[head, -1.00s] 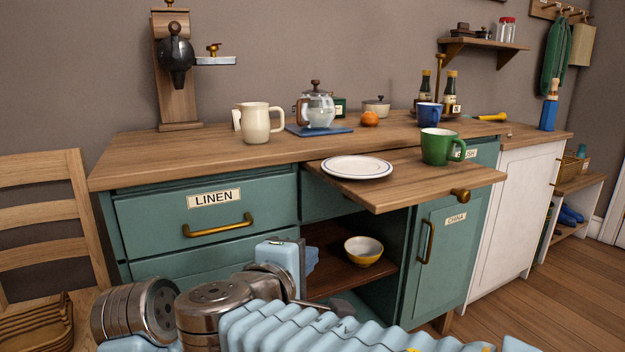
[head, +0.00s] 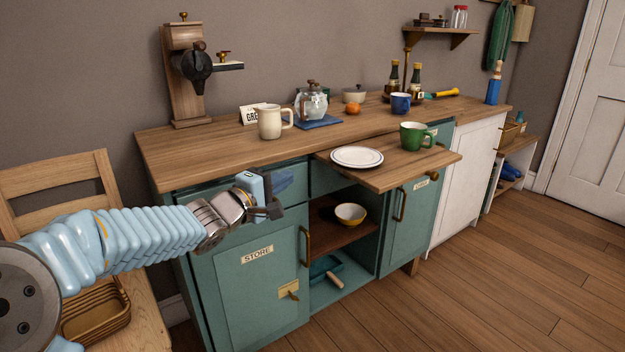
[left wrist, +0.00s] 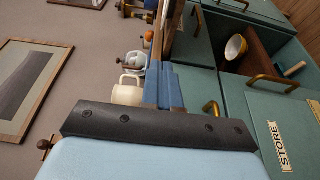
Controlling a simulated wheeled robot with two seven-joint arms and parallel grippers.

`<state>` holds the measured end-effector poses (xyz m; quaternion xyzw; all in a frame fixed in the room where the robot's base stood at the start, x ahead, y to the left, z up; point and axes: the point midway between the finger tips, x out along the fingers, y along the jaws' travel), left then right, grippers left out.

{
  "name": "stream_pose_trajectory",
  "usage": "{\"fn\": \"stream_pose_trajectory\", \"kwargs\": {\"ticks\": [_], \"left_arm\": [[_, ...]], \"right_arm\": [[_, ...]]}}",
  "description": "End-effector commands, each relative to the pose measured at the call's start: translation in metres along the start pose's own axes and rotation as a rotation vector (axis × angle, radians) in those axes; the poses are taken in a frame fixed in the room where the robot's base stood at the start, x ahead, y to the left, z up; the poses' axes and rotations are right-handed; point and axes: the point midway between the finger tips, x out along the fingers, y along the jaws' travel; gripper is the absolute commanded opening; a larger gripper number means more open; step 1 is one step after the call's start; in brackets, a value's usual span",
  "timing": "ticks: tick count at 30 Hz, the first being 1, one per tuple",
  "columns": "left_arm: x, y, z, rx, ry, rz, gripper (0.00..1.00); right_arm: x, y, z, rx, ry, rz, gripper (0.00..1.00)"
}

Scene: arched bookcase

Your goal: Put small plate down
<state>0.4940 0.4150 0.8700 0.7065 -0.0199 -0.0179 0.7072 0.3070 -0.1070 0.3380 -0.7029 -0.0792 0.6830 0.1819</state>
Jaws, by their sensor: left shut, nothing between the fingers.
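The small plate (head: 357,157), white with a dark rim line, lies flat on the pull-out wooden board (head: 390,176) of the green cabinet. A green mug (head: 415,136) stands behind it to the right on the same board. My left gripper (head: 274,208) is in front of the cabinet's left part, left of the plate and apart from it. It is shut and empty; its blue fingers lie together in the left wrist view (left wrist: 165,85). The plate is not clearly visible in that view. My right gripper is out of view.
A yellow bowl (head: 350,214) sits on the open shelf below the board. The counter holds a cream mug (head: 269,122), a glass teapot (head: 311,102), an orange (head: 352,109) and a blue mug (head: 400,102). A chair (head: 62,190) stands left. The floor at right is clear.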

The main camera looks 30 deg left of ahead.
Motion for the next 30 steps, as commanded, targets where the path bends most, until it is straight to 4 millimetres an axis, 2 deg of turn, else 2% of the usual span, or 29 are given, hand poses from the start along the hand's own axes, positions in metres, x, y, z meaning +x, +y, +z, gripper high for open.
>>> {"fn": "stream_pose_trajectory", "kwargs": {"ticks": [13,19,30], "left_arm": [[0.092,-0.003,0.001,0.001,-0.002,-0.004,0.0],[0.11,-0.002,0.023,0.001,-0.003,-0.001,0.0],[0.117,-0.002,0.029,0.0,0.0,-0.003,0.0]], "right_arm": [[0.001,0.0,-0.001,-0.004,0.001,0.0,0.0],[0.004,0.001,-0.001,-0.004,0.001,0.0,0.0],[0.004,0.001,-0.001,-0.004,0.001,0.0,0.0]]}}
